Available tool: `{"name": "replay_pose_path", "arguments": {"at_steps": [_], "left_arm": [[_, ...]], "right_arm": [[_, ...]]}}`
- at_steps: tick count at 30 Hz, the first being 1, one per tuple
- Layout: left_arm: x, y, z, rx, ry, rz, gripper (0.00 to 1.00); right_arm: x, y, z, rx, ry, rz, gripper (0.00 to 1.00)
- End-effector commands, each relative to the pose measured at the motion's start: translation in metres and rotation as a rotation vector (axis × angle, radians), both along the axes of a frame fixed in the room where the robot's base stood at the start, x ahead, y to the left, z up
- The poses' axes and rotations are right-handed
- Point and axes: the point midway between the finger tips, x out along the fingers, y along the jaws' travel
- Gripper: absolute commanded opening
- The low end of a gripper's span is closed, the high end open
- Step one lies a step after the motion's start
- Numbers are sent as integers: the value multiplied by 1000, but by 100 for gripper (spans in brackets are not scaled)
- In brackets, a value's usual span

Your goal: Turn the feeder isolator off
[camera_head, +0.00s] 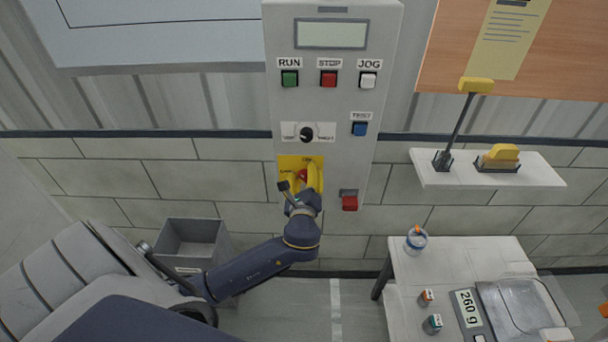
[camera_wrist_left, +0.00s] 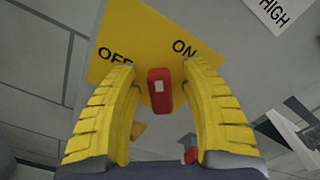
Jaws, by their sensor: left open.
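The feeder isolator is a yellow plate (camera_head: 287,161) low on the grey control panel (camera_head: 385,95), with a red handle (camera_head: 303,174). In the left wrist view the plate (camera_wrist_left: 145,35) reads OFF on the left and ON on the right. The red handle (camera_wrist_left: 160,95) has a white mark and stands nearly upright in that picture; its exact setting is hard to tell. My left gripper (camera_head: 305,172) is open at the isolator. Its yellow fingers (camera_wrist_left: 158,72) stand on either side of the handle, with gaps showing. My right gripper is not in view.
The panel has green RUN (camera_head: 289,78), red STOP (camera_head: 328,79) and white JOG (camera_head: 368,80) buttons, a black selector knob (camera_head: 306,133), a blue button (camera_head: 360,129) and a red block (camera_head: 349,202). A grey bin (camera_head: 190,239) is lower left. A shelf (camera_head: 540,178) and table (camera_head: 470,250) stand right.

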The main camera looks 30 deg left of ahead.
Motion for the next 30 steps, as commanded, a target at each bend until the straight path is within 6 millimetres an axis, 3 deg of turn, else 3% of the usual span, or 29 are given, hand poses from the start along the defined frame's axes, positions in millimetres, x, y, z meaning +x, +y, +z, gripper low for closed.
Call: {"name": "replay_pose_path", "arguments": {"at_steps": [2, 14, 23, 30], "left_arm": [[0, 0, 0, 0, 0, 0, 46], [0, 0, 0, 1, 1, 0, 0], [0, 0, 0, -20, -13, 1, 0], [-1, 1, -2, -132, -84, 5, 0]], "right_arm": [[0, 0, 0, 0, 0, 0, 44], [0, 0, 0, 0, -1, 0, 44], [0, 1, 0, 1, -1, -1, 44], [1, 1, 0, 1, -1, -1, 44]]}}
